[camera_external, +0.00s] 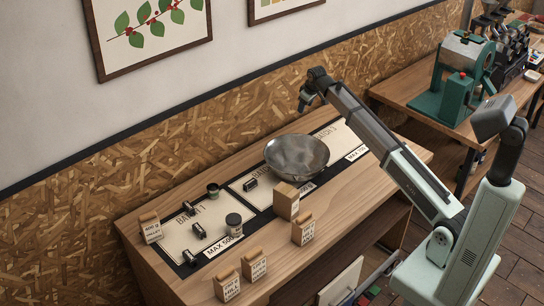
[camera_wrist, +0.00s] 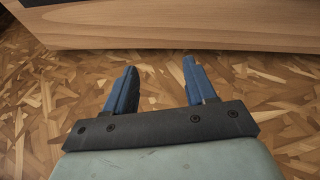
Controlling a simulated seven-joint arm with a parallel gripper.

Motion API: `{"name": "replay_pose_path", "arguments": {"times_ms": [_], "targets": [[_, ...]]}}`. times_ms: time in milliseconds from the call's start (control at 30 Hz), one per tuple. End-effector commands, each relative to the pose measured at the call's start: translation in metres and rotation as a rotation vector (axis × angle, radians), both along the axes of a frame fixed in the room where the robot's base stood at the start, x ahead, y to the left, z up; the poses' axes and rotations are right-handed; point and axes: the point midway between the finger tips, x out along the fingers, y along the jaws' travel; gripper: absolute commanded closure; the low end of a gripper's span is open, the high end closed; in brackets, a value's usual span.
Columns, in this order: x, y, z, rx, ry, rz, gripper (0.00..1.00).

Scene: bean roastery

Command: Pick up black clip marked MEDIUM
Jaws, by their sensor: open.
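Several small black clips lie on the pale mats of the bench in the external view. One clip (camera_external: 199,230), another (camera_external: 187,208) and another (camera_external: 189,257) are on the left mat (camera_external: 178,238). A further clip (camera_external: 250,184) is on the middle mat. Their markings are too small to read, so I cannot tell which says MEDIUM. My gripper (camera_external: 305,102) is raised near the wall, above and behind the bowl, away from the clips. In the wrist view my gripper (camera_wrist: 160,72) has its two blue fingers apart with nothing between them. No clip shows there.
A metal bowl (camera_external: 297,158) stands on the bench (camera_external: 345,205). The chipboard wall (camera_external: 120,165) runs behind. A green machine (camera_external: 458,75) is on another bench.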

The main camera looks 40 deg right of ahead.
Motion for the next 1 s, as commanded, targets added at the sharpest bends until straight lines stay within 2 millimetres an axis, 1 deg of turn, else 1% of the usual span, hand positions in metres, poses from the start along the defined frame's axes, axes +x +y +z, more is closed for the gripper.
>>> {"name": "replay_pose_path", "arguments": {"times_ms": [33,67,100,167,200,267,300,367,400,467,500,567,600,700,800,900,1000], "targets": [[0.000,0.030,0.002,-0.010,0.020,0.066,0.45],[0.000,0.045,0.002,-0.018,0.035,0.107,0.45],[-0.001,0.066,0.003,-0.028,0.053,0.166,0.45],[-0.004,0.097,0.004,-0.044,0.083,0.259,0.45],[-0.007,0.118,0.004,-0.054,0.103,0.326,0.45],[-0.011,0.149,0.005,-0.069,0.133,0.428,0.45],[-0.015,0.169,0.005,-0.080,0.151,0.498,0.45],[-0.022,0.200,0.005,-0.095,0.180,0.604,0.45],[-0.027,0.220,0.006,-0.104,0.200,0.675,0.45],[-0.035,0.250,0.006,-0.118,0.227,0.784,0.45],[-0.042,0.269,0.007,-0.127,0.243,0.856,0.45],[-0.052,0.298,0.007,-0.138,0.269,0.965,0.45],[-0.059,0.315,0.008,-0.146,0.286,1.033,0.45],[-0.076,0.354,0.009,-0.162,0.320,1.192,0.45],[-0.091,0.383,0.011,-0.173,0.347,1.317,0.45],[-0.102,0.403,0.012,-0.180,0.364,1.403,0.45],[-0.108,0.413,0.012,-0.183,0.374,1.453,0.45]]}}
